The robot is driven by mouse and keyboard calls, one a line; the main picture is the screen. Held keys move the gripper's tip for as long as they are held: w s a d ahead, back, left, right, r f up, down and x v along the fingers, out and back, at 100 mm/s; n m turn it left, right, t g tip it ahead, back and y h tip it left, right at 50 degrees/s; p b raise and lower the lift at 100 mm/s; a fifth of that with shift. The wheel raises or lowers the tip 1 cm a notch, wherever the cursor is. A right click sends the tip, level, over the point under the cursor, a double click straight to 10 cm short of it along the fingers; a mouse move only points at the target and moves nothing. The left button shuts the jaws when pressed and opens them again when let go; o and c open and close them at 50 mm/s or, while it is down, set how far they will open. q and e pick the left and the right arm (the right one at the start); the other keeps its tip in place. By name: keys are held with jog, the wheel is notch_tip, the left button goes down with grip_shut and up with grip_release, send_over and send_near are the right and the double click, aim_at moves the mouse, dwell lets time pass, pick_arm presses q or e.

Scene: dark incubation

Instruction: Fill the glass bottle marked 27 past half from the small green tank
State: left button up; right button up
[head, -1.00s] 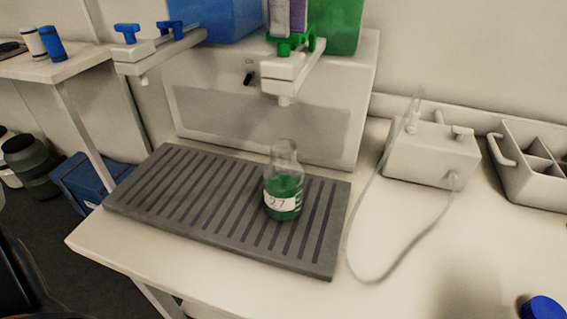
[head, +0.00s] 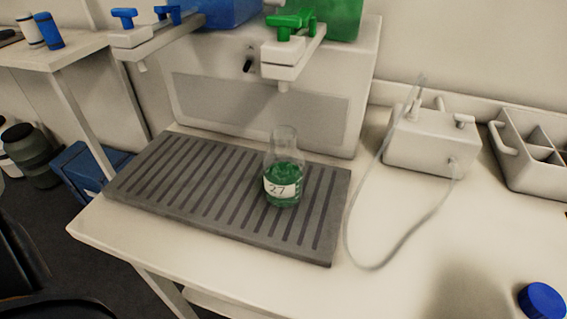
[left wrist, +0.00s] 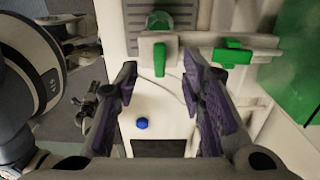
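The glass bottle marked 27 (head: 283,185) stands upright on the grey slatted tray, under the green tap's spout (head: 284,85). Green liquid fills much of its body, up towards the shoulder; no stream shows. The small green tank (head: 337,17) is behind, cut off by the top edge. Green tap handles (head: 289,23) sit on the white spout arm. In the left wrist view my left gripper (left wrist: 168,80) is open and empty, with the green handles (left wrist: 160,58) beyond its purple fingers. A dark mechanism, probably my right gripper (left wrist: 88,103), shows there too small to read.
A blue tank (head: 228,12) with blue taps (head: 123,17) stands left of the green one. A white pump box (head: 432,145) with a looping tube and a divided caddy (head: 530,150) stand right. A blue cap (head: 541,300) is at front right. The front middle of the bench is clear.

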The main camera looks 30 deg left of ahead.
pick_arm(q)
notch_tip(320, 180, up, 7)
dwell(0.4)
